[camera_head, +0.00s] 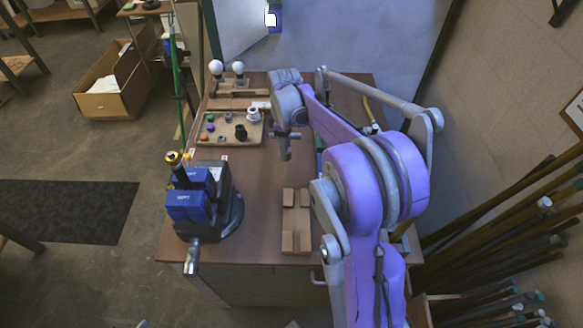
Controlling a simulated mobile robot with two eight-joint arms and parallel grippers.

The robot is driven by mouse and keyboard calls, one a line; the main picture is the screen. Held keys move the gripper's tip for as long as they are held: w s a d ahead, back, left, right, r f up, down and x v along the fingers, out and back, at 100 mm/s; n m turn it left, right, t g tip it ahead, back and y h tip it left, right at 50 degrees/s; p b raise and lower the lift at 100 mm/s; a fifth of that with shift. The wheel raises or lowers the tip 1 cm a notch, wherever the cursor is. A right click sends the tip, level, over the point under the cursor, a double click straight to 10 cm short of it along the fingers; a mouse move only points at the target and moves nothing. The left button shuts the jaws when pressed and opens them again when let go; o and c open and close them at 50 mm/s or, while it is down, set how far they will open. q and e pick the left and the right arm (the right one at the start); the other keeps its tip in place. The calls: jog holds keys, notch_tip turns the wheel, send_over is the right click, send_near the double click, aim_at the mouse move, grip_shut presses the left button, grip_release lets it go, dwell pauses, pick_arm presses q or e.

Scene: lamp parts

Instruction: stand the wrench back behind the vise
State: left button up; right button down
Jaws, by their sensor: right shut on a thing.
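The blue vise (190,205) stands on the left front part of the wooden workbench (262,225). A black rod with a brass-coloured top leans at its back left. My right gripper (285,148) is above the middle of the bench, behind and to the right of the vise and apart from it. It points down and is shut on a small grey piece. This is probably the wrench, but its outline is too small to separate from the fingers. I see no other wrench on the bench. My left gripper is not in view.
A tray (217,139) with small coloured parts and dark and white fittings lies behind the vise. Two white bulbs (238,68) stand at the back. A wooden cradle (296,220) lies right of the vise. Bare bench lies between vise and cradle. Poles (500,220) stand at the right.

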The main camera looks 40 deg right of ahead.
jog(key=shift+f, duration=4)
jog(key=shift+f, duration=0.1)
jog(key=c, duration=0.8)
grip_release()
jog(key=shift+f, duration=0.15)
jog(key=o, duration=0.4)
jog(key=shift+o, duration=0.2)
